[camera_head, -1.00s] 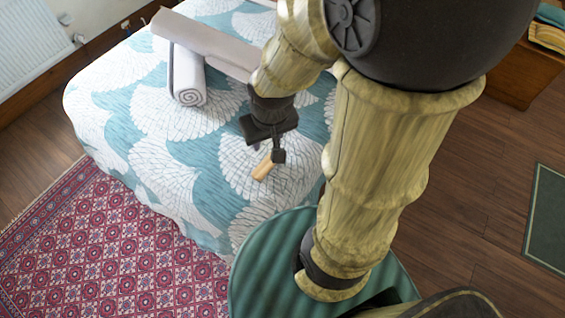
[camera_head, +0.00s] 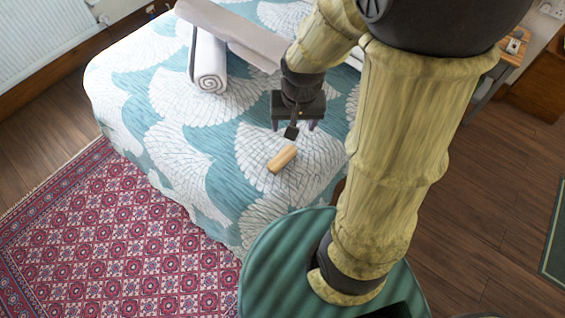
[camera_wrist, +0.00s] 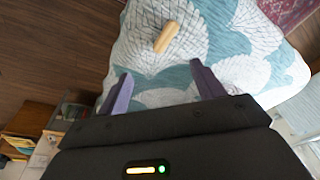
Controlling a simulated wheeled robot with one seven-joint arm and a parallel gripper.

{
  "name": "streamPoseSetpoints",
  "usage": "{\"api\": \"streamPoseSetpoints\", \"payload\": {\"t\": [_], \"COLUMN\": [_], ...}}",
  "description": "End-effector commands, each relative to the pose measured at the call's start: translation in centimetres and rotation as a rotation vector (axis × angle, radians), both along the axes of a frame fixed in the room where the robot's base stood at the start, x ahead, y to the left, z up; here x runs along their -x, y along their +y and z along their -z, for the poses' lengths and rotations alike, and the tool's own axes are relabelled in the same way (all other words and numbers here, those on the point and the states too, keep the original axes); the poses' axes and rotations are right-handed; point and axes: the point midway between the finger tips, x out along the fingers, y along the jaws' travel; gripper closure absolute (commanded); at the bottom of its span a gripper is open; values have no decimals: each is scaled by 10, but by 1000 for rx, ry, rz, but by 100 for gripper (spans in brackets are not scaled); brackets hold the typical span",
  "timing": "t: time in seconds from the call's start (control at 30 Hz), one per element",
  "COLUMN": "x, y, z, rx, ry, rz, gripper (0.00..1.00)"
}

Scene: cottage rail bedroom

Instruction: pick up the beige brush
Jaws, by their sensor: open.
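The beige brush (camera_head: 282,158) lies on the patterned bedspread near the side of the bed closest to me. In the wrist view the brush (camera_wrist: 166,37) shows as a short tan block, lying slantwise beyond the fingertips and roughly between their lines. My gripper (camera_head: 294,128) is above the bed, a little behind the brush in the head view and apart from it. In the wrist view its two purple fingers (camera_wrist: 164,82) are spread wide with nothing between them.
The bed (camera_head: 165,125) has a teal and white cover. A rolled white towel (camera_head: 211,70) and a long greyish roll (camera_head: 235,32) lie at its far side. A red patterned rug (camera_head: 110,235) covers the floor at left. The bedspread around the brush is clear.

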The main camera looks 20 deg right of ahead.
Motion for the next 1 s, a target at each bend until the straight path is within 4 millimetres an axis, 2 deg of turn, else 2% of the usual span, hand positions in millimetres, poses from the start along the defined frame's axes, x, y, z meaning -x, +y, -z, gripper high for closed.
{"api": "streamPoseSetpoints", "payload": {"t": [0.03, 0.2, 0.3, 0.4, 0.5, 0.87, 1.0], "x": [-15, -64, -87, -103, -111, -112, -111], "y": [0, 1, 2, 3, 3, 3, 3], "z": [31, 94, 126, 147, 155, 154, 167], "rx": [-13, -53, -63, -67, -69, -69, -67], "ry": [22, 96, 133, 157, 169, 172, 175], "rz": [77, 395, 567, 691, 757, 773, 773], "gripper": [33, 33, 33, 33, 33, 33, 33]}}
